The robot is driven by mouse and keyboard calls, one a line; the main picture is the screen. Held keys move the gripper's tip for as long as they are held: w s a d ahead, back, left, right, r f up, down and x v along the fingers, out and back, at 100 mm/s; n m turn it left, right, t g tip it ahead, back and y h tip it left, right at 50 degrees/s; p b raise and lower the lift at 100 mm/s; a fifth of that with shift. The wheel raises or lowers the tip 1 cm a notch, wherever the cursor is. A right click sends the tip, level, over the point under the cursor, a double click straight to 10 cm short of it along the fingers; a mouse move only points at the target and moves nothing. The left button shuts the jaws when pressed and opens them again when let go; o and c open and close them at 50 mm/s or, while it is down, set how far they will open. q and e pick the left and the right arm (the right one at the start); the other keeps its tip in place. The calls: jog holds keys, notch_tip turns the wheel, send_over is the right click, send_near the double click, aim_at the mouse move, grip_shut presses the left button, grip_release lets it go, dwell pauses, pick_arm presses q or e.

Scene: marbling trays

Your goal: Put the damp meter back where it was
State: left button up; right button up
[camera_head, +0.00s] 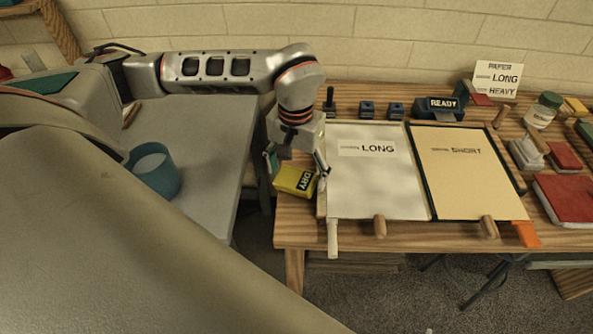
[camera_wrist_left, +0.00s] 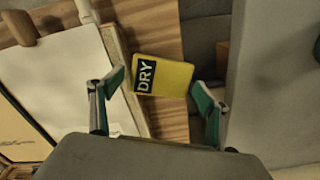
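The damp meter looks to be the yellow block with a black DRY label (camera_head: 284,179). It is at the left end of the wooden table, left of the LONG tray. My left gripper (camera_head: 297,169) is above it, fingers pointing down and spread apart. In the left wrist view the yellow block (camera_wrist_left: 170,77) shows between and beyond the two green-padded fingertips, with no clear contact on either side. I cannot tell the height gap. My right gripper is out of view.
The LONG tray (camera_head: 376,190) and SHORT tray (camera_head: 468,190) lie side by side on the table (camera_head: 300,222). A READY block (camera_head: 441,104) stands behind. A grey surface (camera_head: 205,140) with a teal cup (camera_head: 155,185) lies left, across a gap. Red pads and a jar (camera_head: 543,110) crowd the right.

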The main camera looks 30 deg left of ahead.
aim_at(296, 177)
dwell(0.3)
pick_arm(q)
notch_tip(296, 177, up, 13)
jog(key=shift+r, duration=0.15)
dwell(0.5)
dwell(0.5)
